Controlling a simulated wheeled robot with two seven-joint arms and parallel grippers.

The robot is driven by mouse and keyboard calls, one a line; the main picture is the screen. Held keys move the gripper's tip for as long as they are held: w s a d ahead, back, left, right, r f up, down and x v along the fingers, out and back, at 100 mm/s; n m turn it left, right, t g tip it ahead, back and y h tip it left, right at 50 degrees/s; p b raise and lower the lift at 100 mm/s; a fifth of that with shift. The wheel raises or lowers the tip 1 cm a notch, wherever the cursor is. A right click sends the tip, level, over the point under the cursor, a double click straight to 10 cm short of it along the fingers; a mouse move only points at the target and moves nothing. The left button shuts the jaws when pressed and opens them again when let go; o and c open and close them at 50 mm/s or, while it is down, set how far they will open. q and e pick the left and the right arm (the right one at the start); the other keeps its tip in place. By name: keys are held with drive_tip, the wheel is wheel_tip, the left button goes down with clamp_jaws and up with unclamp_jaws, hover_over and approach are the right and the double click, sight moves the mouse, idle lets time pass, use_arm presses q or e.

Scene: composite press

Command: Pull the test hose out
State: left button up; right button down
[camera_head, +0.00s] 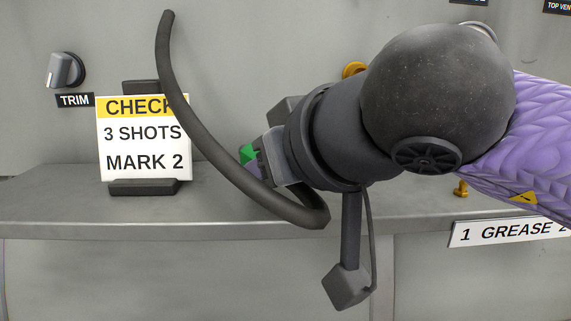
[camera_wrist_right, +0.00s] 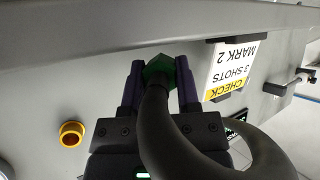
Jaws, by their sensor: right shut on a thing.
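The test hose is a thick dark grey hose (camera_head: 195,125) with a green six-sided end fitting (camera_head: 247,154). In the head view it curves from the upper left down in front of the shelf to my right gripper. My right gripper (camera_head: 258,163) is shut on the green fitting. In the right wrist view the two fingers of the right gripper (camera_wrist_right: 160,84) stand on either side of the green fitting (camera_wrist_right: 157,67), and the hose (camera_wrist_right: 158,120) bends back toward the camera. Whether the fitting's far end touches anything is hidden. My left gripper is not in view.
A grey shelf (camera_head: 60,205) runs along the panel. A "CHECK 3 SHOTS MARK 2" card (camera_head: 140,148) stands on it, left of the gripper. A TRIM knob (camera_head: 64,70) is on the panel. A yellow ring (camera_wrist_right: 72,134) and a "GREASE" label (camera_head: 510,232) are also near.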

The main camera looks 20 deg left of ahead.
drive_tip(key=shift+f+b, duration=0.3)
drive_tip(key=shift+f, duration=0.05)
drive_tip(key=shift+c, duration=1.3)
unclamp_jaws()
drive_tip(key=b+v, duration=0.1)
drive_tip(key=v, duration=0.9)
drive_tip(key=shift+b, duration=0.4)
